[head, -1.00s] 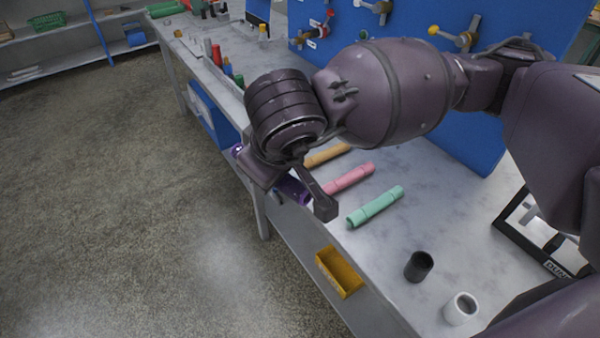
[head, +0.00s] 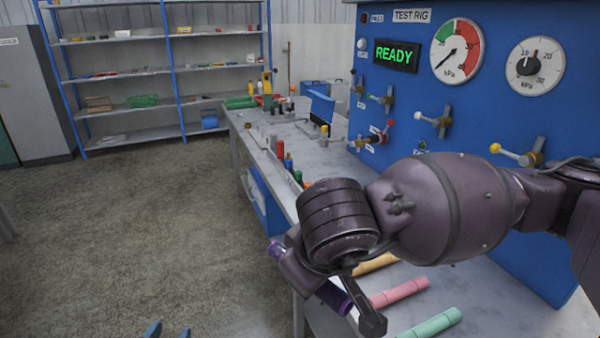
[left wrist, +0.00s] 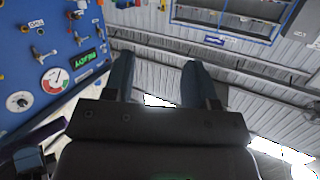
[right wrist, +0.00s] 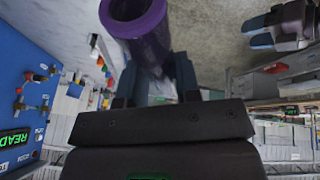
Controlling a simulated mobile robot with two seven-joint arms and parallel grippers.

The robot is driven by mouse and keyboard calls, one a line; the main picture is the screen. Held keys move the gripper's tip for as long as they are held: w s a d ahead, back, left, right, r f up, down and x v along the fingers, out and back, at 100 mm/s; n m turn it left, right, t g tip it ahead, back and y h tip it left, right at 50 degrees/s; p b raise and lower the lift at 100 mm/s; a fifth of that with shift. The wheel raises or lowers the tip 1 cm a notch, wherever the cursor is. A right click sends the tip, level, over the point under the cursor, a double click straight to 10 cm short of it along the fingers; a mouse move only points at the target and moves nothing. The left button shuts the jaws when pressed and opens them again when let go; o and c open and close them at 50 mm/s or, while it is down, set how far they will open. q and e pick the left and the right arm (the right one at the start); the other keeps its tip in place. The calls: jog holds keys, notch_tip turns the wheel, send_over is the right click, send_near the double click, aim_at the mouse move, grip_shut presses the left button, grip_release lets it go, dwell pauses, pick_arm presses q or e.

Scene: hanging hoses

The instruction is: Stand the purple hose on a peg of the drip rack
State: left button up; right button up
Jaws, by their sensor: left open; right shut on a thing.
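The purple hose (head: 335,297) is a short tube held by my right gripper (head: 328,288), over the bench's near edge. It also shows in the right wrist view (right wrist: 148,35), with its open round end towards the camera. My right gripper is shut on it, and its fingers partly hide the tube. My left gripper (head: 168,331) shows only its blue fingertips at the bottom of the head view. In the left wrist view its two fingers (left wrist: 158,82) are apart with nothing between them. I cannot make out a drip rack in the current views.
Orange (head: 376,263), pink (head: 400,292) and green (head: 436,323) hoses lie on the bench below my right arm. Several small upright coloured pieces (head: 281,150) stand further back. The blue test rig panel (head: 400,100) rises on the right. The floor (head: 120,230) on the left is clear.

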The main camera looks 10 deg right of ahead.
pick_arm(q)
jog(key=w+d+r+m+h, duration=0.35)
jog(key=w+d+r, duration=0.25)
jog(key=d+r, duration=0.35)
jog(key=w+d+r+m+h, duration=0.2)
jog(key=w+d+r+h, duration=0.3)
jog(key=d+r, duration=0.4)
jog(key=d+r+m+g+y, duration=0.1)
jog(key=d+r+m+g, duration=0.45)
jog(key=d+r, duration=0.35)
jog(key=d+r+m+g+y, duration=0.1)
jog(key=d+r+m+g, duration=0.3)
jog(key=d+r+m, duration=0.5)
jog(key=s+a+f+m+g+y, duration=0.3)
jog(key=a+g+y, duration=0.1)
jog(key=a+y, duration=0.15)
jog(key=s+a+f+m+g+y, duration=0.3)
jog(key=a+g+y, duration=0.15)
jog(key=y, duration=0.25)
jog(key=w+x, duration=0.1)
jog(key=x, duration=1.1)
jog(key=shift+a, duration=0.45)
